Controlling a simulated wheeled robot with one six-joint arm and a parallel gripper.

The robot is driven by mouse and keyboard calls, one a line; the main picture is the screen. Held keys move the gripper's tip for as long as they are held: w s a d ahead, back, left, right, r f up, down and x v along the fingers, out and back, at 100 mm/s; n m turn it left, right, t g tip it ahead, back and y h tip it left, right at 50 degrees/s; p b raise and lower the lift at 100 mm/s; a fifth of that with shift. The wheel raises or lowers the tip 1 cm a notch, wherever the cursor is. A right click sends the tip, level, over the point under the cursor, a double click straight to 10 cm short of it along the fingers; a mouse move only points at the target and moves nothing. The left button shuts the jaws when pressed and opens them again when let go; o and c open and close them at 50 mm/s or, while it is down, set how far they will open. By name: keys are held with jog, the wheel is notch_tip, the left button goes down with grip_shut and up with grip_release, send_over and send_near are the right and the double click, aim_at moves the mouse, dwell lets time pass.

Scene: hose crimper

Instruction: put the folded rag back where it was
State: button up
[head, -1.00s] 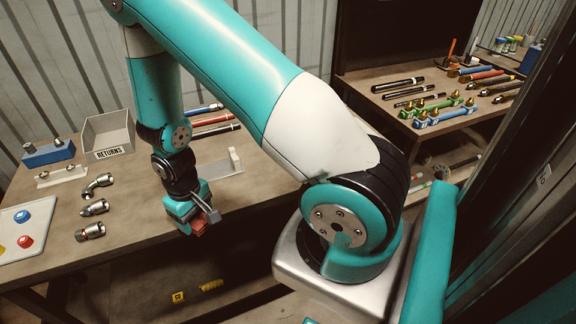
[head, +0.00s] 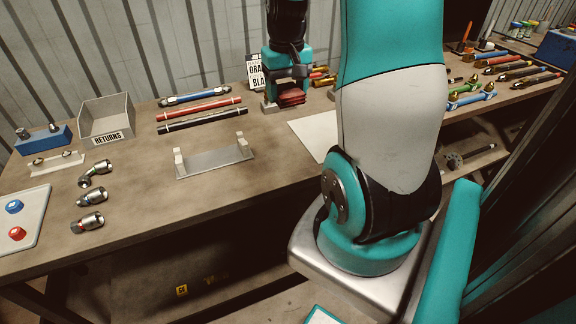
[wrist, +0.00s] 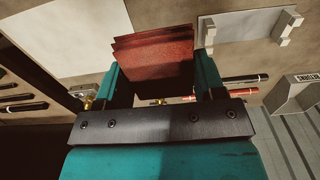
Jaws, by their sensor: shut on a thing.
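The folded red rag (head: 291,97) is held in my gripper (head: 288,84) above the back of the bench, in front of a small sign. In the wrist view the rag (wrist: 153,50) shows as several red layers between the two fingers of my gripper (wrist: 155,75). The rag is clear of the fingers' far ends and its lower face is not hidden. A flat white sheet or mat (head: 316,133) lies on the bench to the right of the gripper, partly hidden by my arm.
A grey holder with two uprights (head: 215,161) stands mid-bench. Behind it lie several hoses (head: 200,114) and a RETURNS bin (head: 106,121). Metal fittings (head: 90,197) lie at the left. The sign (head: 256,75) stands close to my gripper. Bare bench lies between the holder and white sheet.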

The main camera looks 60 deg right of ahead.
aim_at(288, 164)
notch_tip(288, 164, down, 20)
jog(key=shift+s+r+p, duration=0.1)
jog(key=shift+r+p, duration=0.1)
jog(key=shift+p, duration=0.3)
jog(key=shift+f, duration=0.2)
jog(key=o, duration=0.9)
jog(key=shift+c, duration=0.2)
jog(key=shift+r, duration=0.15)
